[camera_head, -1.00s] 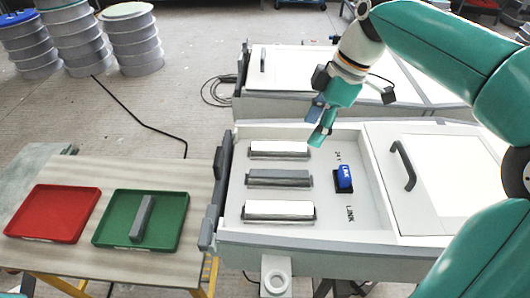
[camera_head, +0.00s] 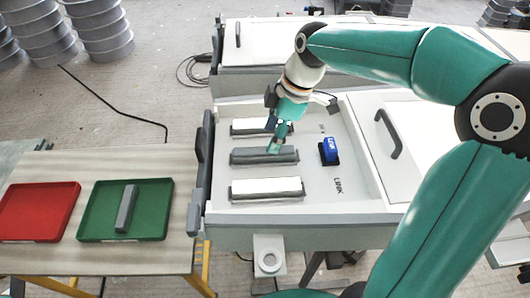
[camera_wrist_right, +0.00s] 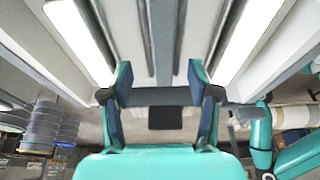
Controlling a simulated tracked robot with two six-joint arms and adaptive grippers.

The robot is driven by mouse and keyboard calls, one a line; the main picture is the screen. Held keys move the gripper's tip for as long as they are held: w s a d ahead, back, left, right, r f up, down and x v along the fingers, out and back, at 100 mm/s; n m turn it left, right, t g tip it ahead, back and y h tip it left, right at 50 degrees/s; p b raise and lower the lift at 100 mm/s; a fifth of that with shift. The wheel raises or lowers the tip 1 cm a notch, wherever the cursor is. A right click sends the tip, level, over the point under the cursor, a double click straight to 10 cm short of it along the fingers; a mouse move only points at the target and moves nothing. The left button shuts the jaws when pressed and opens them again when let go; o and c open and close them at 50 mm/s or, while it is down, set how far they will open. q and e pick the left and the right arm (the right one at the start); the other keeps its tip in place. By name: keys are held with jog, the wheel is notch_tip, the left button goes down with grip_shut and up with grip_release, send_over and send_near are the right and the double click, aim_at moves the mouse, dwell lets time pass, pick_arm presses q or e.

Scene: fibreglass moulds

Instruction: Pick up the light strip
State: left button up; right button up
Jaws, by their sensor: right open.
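An unlit grey light strip (camera_head: 250,157) lies in the middle holder of the open box, between two bright white strips (camera_head: 262,126) (camera_head: 266,187). My right gripper (camera_head: 277,146) is over the right part of the grey strip and hides some of it. In the wrist view the right gripper (camera_wrist_right: 160,82) is open, with the grey strip (camera_wrist_right: 160,35) running between its fingers. I cannot tell whether the fingers touch it. Another grey strip (camera_head: 127,208) lies in the green tray (camera_head: 155,225). My left gripper is not in view.
A red tray (camera_head: 38,212) shares the wooden table (camera_head: 182,180) with the green tray. A blue switch (camera_head: 330,150) stands right of the strips. A white lid with a dark handle (camera_head: 390,135) lies further right. The box walls (camera_head: 205,150) surround the strips.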

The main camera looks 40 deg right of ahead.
aim_at(265, 150)
jog(key=x, duration=0.4)
jog(key=shift+a+f, duration=0.35)
jog(key=shift+s, duration=0.1)
grip_shut()
